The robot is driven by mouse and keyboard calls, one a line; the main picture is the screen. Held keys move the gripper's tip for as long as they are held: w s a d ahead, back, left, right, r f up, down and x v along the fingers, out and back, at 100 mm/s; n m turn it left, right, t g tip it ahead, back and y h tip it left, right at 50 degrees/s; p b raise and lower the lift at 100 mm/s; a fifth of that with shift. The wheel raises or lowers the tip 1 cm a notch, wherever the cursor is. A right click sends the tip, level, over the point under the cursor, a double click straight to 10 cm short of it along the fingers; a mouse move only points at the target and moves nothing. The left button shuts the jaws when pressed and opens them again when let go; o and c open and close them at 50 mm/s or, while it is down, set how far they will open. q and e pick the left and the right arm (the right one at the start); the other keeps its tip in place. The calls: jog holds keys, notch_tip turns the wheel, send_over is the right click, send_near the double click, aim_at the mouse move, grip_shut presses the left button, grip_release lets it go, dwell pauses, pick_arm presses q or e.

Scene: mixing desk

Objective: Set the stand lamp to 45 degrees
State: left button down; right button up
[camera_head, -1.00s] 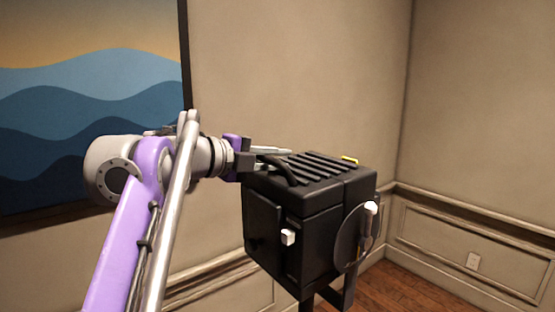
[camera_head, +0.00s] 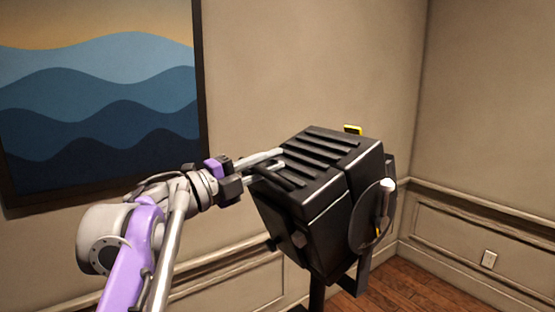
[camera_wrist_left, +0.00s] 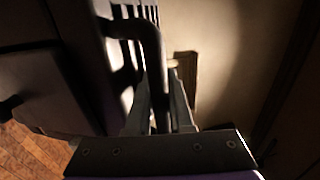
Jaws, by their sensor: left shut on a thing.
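The stand lamp (camera_head: 325,200) is a black box-shaped head with ribs on top, tilted on its dark stand (camera_head: 317,294) in the head view. A round side plate with a pale-tipped knob (camera_head: 387,186) is on its right side. My left gripper (camera_head: 266,168) comes in from the left and is shut on the black handle at the lamp's top left edge. In the left wrist view the handle (camera_wrist_left: 150,45) runs up from between the fingers, and the lamp's dark body (camera_wrist_left: 75,70) fills the left. My right gripper is not in view.
A framed wave painting (camera_head: 100,100) hangs on the wall behind my left arm. A yellow piece (camera_head: 353,130) shows behind the lamp's top. The wall corner and wood floor (camera_head: 420,290) are at the right, with open room there.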

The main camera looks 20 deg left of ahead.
pick_arm(q)
jog(key=f, duration=0.1)
jog(key=s+f+t+b, duration=0.1)
jog(key=a+f+t+h+b, duration=0.1)
jog(key=shift+s+f, duration=0.35)
jog(key=shift+f, duration=0.05)
jog(key=shift+s+a+f+t+h+b, duration=0.15)
jog(key=shift+f+t+h+b, duration=0.15)
jog(key=shift+f, duration=0.3)
jog(key=shift+s+f+t+h+b, duration=0.2)
jog(key=shift+f+t+b, duration=0.15)
jog(key=shift+f+b, duration=0.15)
jog(key=shift+s+a+f+t+h+b, duration=0.1)
jog(key=shift+s+f+t+h+b, duration=0.2)
jog(key=shift+f, duration=0.35)
jog(key=shift+w+f, duration=0.15)
jog(key=c, duration=1.1)
grip_release()
send_near(268, 191)
jog(key=b+v, duration=0.1)
jog(key=v, duration=0.3)
jog(key=shift+w, duration=0.1)
jog(key=shift+w+y, duration=0.1)
jog(key=shift+y, duration=0.2)
